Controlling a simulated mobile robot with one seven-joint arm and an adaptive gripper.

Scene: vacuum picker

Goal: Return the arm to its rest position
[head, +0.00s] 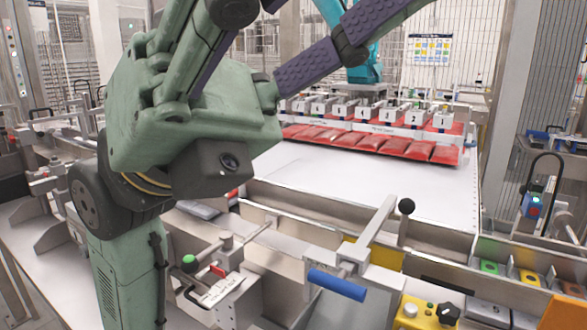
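My gripper (300,30) is raised close to the camera at the upper left. Its green palm carries a small dark camera, and fingers with purple textured pads spread upward and apart. The fingertips run out of the top of the picture. The room between the visible finger parts is empty, showing only background. My green forearm with a black joint rises from the lower left to the palm. The gripper looks clear of the machine behind it.
Behind my gripper, a row of red packs (372,142) lies under numbered white blocks (386,116) on a white table (370,185). Metal rails, a blue handle (337,285) and a black-knobbed lever (406,206) stand in front. A yellow control box (425,312) is lower right. A teal arm (365,72) stands behind.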

